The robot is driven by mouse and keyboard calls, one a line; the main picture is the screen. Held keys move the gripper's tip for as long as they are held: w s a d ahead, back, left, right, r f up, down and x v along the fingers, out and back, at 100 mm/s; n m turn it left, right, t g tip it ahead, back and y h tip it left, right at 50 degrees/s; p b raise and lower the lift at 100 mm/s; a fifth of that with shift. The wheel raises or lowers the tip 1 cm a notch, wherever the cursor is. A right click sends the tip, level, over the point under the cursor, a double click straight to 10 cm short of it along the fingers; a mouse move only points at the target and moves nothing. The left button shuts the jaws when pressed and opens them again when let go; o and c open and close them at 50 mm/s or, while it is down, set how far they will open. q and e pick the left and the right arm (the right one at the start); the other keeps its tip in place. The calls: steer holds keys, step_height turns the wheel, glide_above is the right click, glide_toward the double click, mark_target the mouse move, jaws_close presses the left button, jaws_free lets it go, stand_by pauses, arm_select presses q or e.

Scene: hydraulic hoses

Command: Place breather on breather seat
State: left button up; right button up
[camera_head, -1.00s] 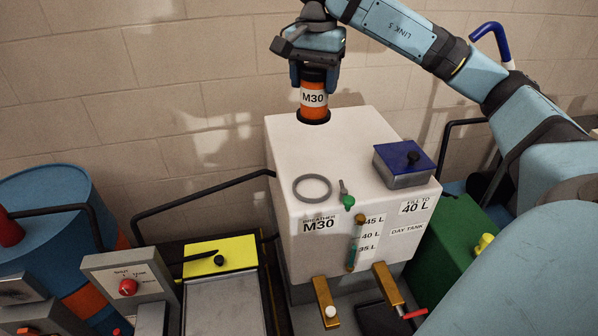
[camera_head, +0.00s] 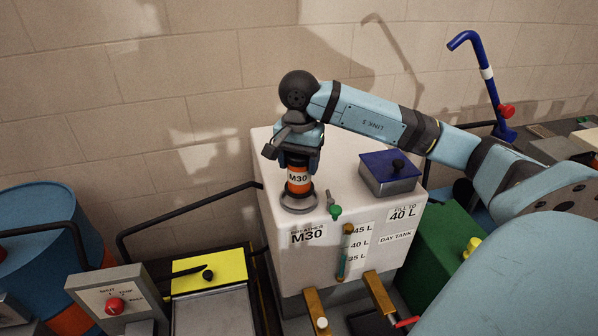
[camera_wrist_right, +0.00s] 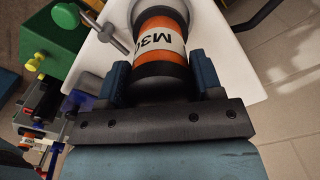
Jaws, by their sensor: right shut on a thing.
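The breather, an orange cylinder with a white M30 label (camera_head: 298,178), is upright in my right gripper (camera_head: 299,158), which is shut on its dark upper part. In the right wrist view the breather (camera_wrist_right: 160,44) sits between the two blue fingers. The breather seat, a grey ring (camera_head: 298,204) on top of the white day tank (camera_head: 270,232), is directly below the breather. The breather's lower end appears at the ring; I cannot tell whether it touches or is fully seated. My left gripper is not in view.
A blue-lidded grey box (camera_head: 390,172) stands on the tank's right side. A small green-handled valve (camera_head: 335,210) is just right of the ring. A black rail (camera_head: 185,213) runs left of the tank. A yellow-topped unit (camera_head: 207,273) stands at lower left.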

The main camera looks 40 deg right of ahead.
mark_target(299, 174)
step_height(299, 174, down, 3)
steer(key=shift+f+p, duration=0.15)
steer(key=shift+p, duration=0.15)
steer(key=shift+f, duration=0.2)
steer(key=o, duration=1)
steer(key=shift+o, duration=0.2)
steer(key=shift+r, duration=0.2)
step_height(299, 174, up, 10)
steer(key=shift+r+b, duration=0.25)
steer(key=shift+b, duration=0.85)
steer(key=shift+r, duration=0.75)
